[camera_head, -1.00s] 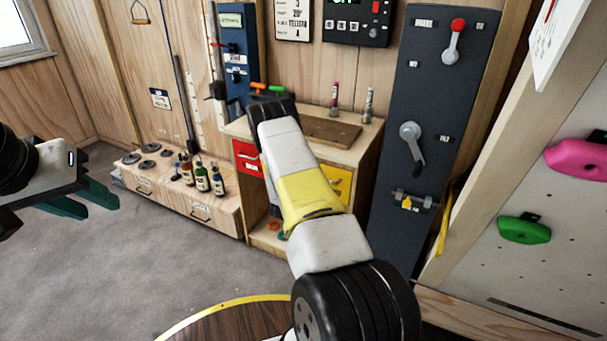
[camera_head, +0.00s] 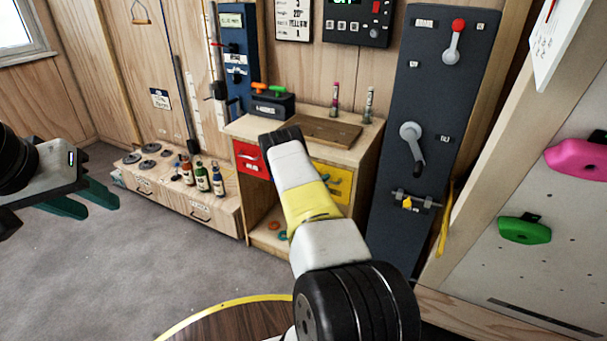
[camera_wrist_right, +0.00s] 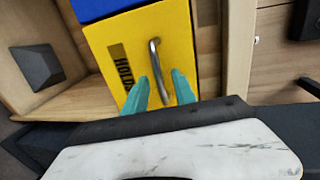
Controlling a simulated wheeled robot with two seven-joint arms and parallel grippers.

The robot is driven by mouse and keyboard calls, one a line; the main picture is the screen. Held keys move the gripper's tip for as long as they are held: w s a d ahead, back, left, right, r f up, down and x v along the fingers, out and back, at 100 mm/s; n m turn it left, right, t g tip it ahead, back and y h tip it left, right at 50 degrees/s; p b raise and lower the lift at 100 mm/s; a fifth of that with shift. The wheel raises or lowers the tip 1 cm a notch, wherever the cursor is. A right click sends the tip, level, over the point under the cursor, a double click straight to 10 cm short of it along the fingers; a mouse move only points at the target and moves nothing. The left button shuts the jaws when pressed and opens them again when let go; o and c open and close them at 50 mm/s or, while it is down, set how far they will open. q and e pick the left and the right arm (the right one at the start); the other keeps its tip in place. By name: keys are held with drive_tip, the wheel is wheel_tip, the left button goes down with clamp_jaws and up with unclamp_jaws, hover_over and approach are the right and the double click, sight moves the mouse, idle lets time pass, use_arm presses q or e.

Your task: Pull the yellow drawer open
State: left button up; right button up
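The yellow drawer (camera_head: 343,193) is on the right side of the wooden cabinet in the head view, partly covered by my right arm. In the right wrist view, the yellow drawer front (camera_wrist_right: 108,50) fills the upper middle, with a dark label and a curved metal handle (camera_wrist_right: 155,60). My right gripper (camera_wrist_right: 159,76) is open, with one teal finger on each side of the handle's lower part. I cannot tell whether the fingers touch it. My left gripper (camera_head: 100,208) is open and empty, over the floor at the far left.
A red drawer (camera_head: 251,158) is on the cabinet's left side. A black box with coloured handles (camera_head: 272,104) and a brown board (camera_head: 325,131) are on top. Bottles (camera_head: 203,178) stand on the low wooden unit. A dark lever panel (camera_head: 432,130) stands right of the cabinet.

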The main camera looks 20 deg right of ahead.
drive_tip(key=shift+c, duration=0.4)
clamp_jaws()
idle(0.9)
